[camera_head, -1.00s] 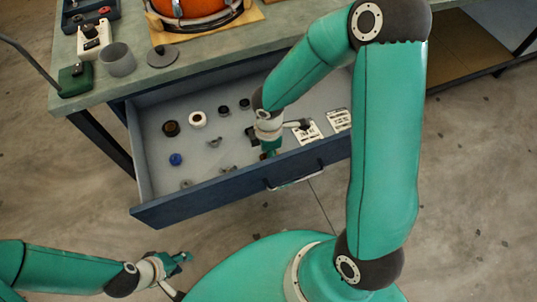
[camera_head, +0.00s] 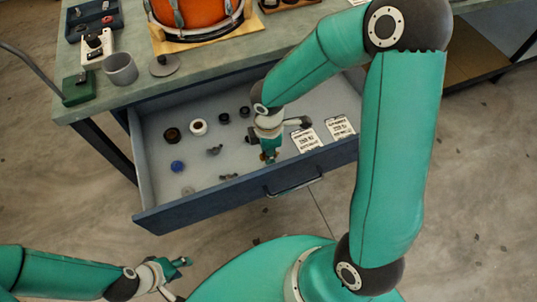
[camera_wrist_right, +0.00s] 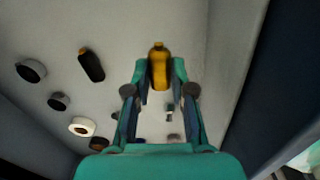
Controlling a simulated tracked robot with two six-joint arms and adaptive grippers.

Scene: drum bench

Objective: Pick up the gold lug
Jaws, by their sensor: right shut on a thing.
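The gold lug (camera_wrist_right: 160,66) shows in the right wrist view between the fingertips of my right gripper (camera_wrist_right: 160,75), which is shut on it. In the head view this right gripper (camera_head: 269,155) points down inside the open drawer (camera_head: 230,192), near its front wall. The lug cannot be made out clearly there. In the wrist view, drawer floor lies behind the lug; how high it is above that floor I cannot tell. My left gripper (camera_head: 181,262) is low at the left, outside the drawer and away from its parts. Its finger opening is too small to judge.
The drawer also holds a blue ball (camera_head: 177,166), a white ring (camera_head: 198,127), a brown ring (camera_head: 172,135), dark knobs, small grey parts and two printed cards (camera_head: 306,139). On the bench above stand an orange drum (camera_head: 196,14) and a grey cup (camera_head: 120,69).

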